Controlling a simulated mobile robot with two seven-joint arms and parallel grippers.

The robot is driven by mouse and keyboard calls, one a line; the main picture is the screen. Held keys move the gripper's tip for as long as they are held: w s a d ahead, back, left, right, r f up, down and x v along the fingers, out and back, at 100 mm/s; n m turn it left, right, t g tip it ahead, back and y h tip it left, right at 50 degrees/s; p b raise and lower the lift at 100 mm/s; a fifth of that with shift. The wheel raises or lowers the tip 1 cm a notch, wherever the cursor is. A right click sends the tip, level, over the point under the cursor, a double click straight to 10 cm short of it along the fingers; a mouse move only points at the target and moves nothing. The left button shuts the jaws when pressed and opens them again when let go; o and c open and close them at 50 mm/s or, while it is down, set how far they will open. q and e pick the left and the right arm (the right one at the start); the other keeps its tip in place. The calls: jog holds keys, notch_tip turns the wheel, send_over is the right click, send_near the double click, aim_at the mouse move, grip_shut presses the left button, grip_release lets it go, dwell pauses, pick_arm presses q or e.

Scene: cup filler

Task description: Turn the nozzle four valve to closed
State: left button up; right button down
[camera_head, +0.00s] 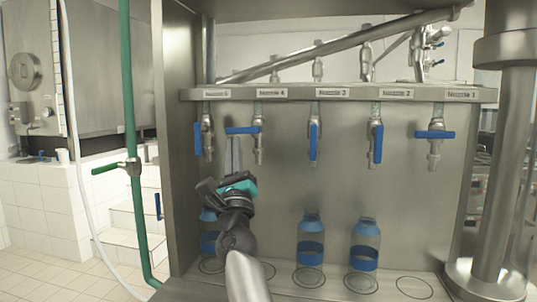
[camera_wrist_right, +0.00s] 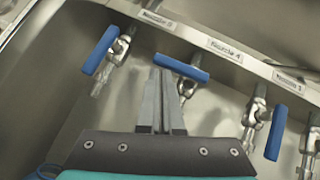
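The nozzle four valve has a blue handle (camera_head: 242,130) that lies crosswise, level, sticking out mostly to the left of its metal tap. In the right wrist view the same handle (camera_wrist_right: 182,68) shows just beyond my fingertips. My right gripper (camera_head: 234,142) comes up from below, its fingers pointing up at the handle's left part. In the right wrist view its two fingers (camera_wrist_right: 161,72) are close together, with nothing seen between them. The tips overlap the handle's near edge; whether they touch it I cannot tell. My left gripper is not in view.
The nozzle five handle (camera_head: 197,138) hangs down close on the left. The nozzle three handle (camera_head: 313,141) hangs down on the right. Bottles stand below nozzle three (camera_head: 311,240) and nozzle two (camera_head: 365,244); another (camera_head: 208,232) is partly behind my arm. A wall (camera_head: 181,140) bounds the left.

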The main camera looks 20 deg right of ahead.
jog(key=shift+a+r, duration=0.15)
jog(key=shift+a, duration=0.05)
dwell(0.5)
